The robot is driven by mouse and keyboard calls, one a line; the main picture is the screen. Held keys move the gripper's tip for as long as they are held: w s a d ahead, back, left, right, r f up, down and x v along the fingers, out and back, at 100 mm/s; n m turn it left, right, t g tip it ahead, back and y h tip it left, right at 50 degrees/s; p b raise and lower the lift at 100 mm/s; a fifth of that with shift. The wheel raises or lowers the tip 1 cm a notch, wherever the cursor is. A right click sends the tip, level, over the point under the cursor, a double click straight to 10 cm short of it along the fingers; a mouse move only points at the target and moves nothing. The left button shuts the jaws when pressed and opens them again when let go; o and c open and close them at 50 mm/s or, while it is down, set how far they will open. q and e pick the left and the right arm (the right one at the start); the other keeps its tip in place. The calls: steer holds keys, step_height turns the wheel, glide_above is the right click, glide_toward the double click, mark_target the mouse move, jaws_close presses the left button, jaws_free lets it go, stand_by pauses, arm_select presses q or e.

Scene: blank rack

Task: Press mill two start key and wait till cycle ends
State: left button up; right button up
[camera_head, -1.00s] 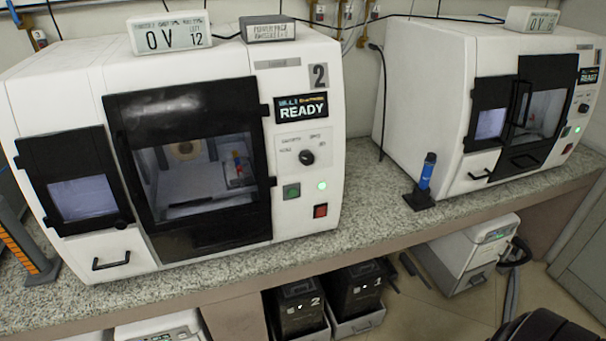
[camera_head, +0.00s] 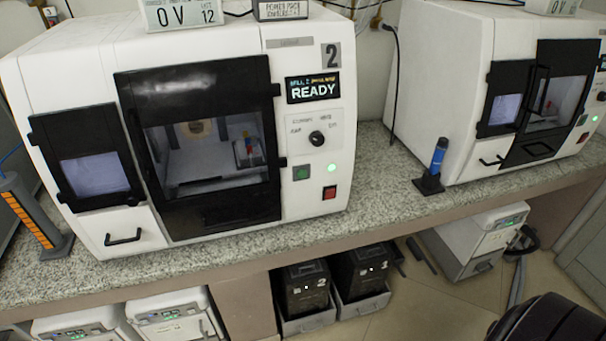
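Mill two (camera_head: 215,120) is a white machine with a grey "2" label, standing on the speckled counter at left and centre. Its display (camera_head: 313,88) reads READY. Below the display is a dark selector knob (camera_head: 317,138). Under it sit a green square key (camera_head: 301,173), a lit green lamp (camera_head: 331,168) and a red square key (camera_head: 329,193). The dark-framed front door (camera_head: 205,145) looks closed, and coloured parts show inside through its window. Neither of my grippers is in view.
A second white mill (camera_head: 450,90) stands at right on the same counter (camera_head: 380,190). A blue cylinder on a black stand (camera_head: 438,155) is between them. Dark bins (camera_head: 303,290) and white units (camera_head: 180,315) sit below. A dark rounded object (camera_head: 550,320) is at bottom right.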

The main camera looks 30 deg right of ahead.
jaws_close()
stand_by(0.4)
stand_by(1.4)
